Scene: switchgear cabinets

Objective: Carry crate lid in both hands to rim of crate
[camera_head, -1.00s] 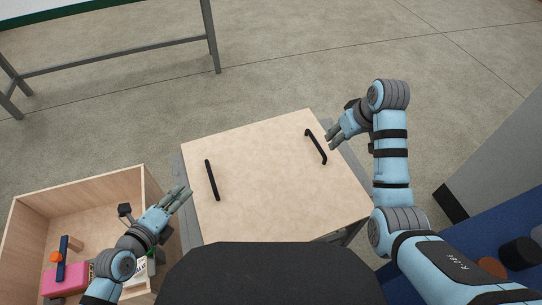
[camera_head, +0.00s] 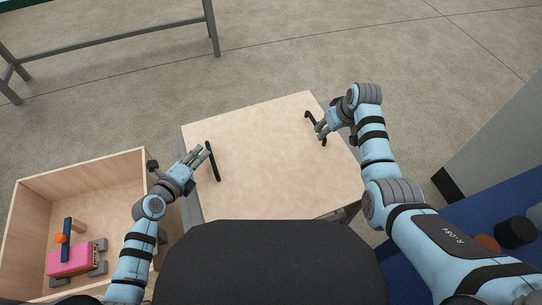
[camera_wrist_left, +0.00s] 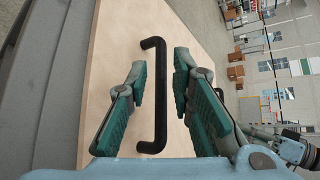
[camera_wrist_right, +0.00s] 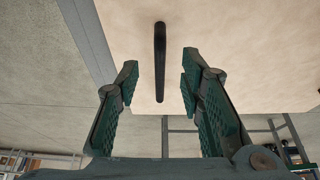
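The crate lid (camera_head: 265,165) is a flat pale wooden board with two black bar handles. It lies on a grey stand. My left gripper (camera_head: 203,155) is at the left handle (camera_head: 212,162). In the left wrist view this handle (camera_wrist_left: 153,100) stands between the open fingers, with gaps on both sides. My right gripper (camera_head: 322,130) is open beside the right handle (camera_head: 315,127). In the right wrist view that handle (camera_wrist_right: 160,60) lies ahead, between the finger lines and mostly beyond the tips. The open wooden crate (camera_head: 80,170) is at the lower left.
Inside the crate lie a pink box (camera_head: 72,262), a blue bar and an orange piece. A grey metal table frame (camera_head: 120,45) stands at the upper left. A blue surface (camera_head: 480,235) with dark round parts is at the right. The floor beyond the lid is clear.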

